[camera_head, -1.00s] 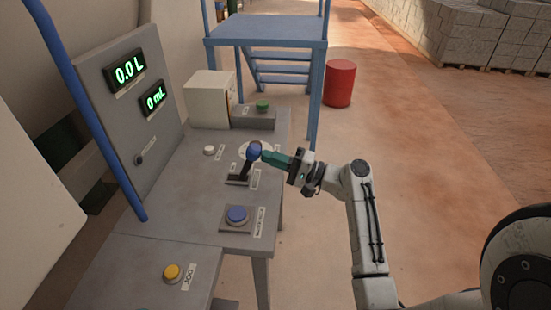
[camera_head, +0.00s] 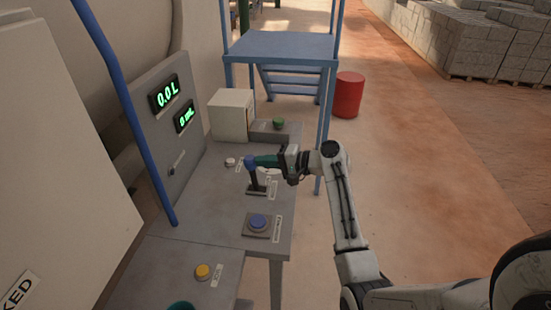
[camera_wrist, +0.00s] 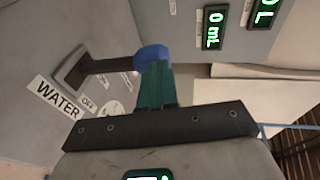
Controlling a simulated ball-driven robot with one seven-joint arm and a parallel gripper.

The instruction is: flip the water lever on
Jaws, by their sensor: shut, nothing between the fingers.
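The water lever (camera_head: 254,179) stands on the grey console, a dark shaft with a blue ball knob (camera_head: 250,161). It leans slightly left in the head view. In the wrist view the shaft (camera_wrist: 108,66) rises from a dark base beside a WATER label (camera_wrist: 55,97) and a small OFF label (camera_wrist: 88,103). My gripper (camera_head: 256,161), with green fingers, is shut and empty, on the right side of the knob. In the wrist view the fingertips (camera_wrist: 154,68) overlap the knob's edge and appear to press on it. Any ON label is not readable.
A blue button (camera_head: 258,221), a yellow button (camera_head: 203,271), a white button (camera_head: 230,162) and a green button (camera_head: 278,123) are on the console. Displays (camera_head: 165,94) read 0.0 L and 0 mL. A white box (camera_head: 231,114) stands at the back. Open floor lies right.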

